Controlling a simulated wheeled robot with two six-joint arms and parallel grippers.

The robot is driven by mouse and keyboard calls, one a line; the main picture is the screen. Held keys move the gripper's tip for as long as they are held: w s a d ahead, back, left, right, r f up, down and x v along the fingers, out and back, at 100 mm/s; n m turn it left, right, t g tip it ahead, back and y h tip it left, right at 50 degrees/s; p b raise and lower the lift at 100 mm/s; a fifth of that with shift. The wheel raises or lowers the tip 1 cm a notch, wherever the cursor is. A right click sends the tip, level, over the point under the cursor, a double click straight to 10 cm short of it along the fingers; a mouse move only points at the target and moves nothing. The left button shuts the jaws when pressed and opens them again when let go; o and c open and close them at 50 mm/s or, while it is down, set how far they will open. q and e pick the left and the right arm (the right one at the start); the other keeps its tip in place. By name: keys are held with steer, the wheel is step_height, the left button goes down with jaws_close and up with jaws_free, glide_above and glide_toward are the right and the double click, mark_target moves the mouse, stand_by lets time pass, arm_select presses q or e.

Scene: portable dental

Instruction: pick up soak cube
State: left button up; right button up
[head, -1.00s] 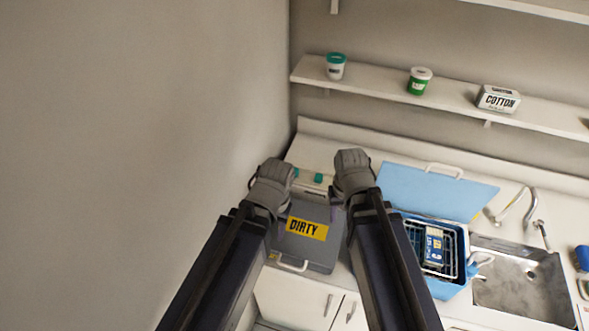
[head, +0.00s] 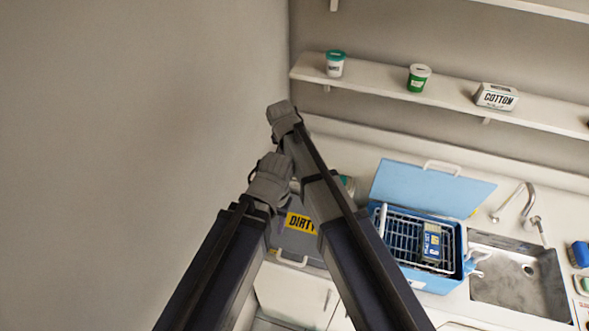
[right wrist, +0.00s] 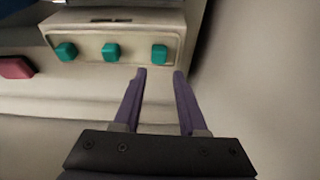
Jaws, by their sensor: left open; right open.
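Three teal cubes (right wrist: 112,52) sit in a row on a pale holder (right wrist: 135,22) in the right wrist view. No label on them is readable. My right gripper (right wrist: 160,72) is open, and its two purple fingers point at the rightmost teal cube (right wrist: 159,54), just short of it with nothing between them. In the head view the right gripper (head: 283,112) is by the left wall, beyond the left one. My left gripper (head: 268,172) is near the DIRTY box; its fingertips are not clear there. My right arm hides most of the holder in the head view.
A grey box labelled DIRTY (head: 294,258) stands on the counter under my arms. A blue tub (head: 452,278) holds a wire basket with a blue pack (head: 432,240). A sink (head: 515,283) is at right. A pink-red block (right wrist: 15,67) lies left of the cubes.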

arm_select(q)
steer(key=shift+f+b, duration=3.8)
arm_select(e)
steer(key=shift+x, duration=4)
steer(key=shift+s, duration=0.15)
arm_select(q)
steer(key=shift+r, duration=0.1)
arm_select(e)
jaws_close()
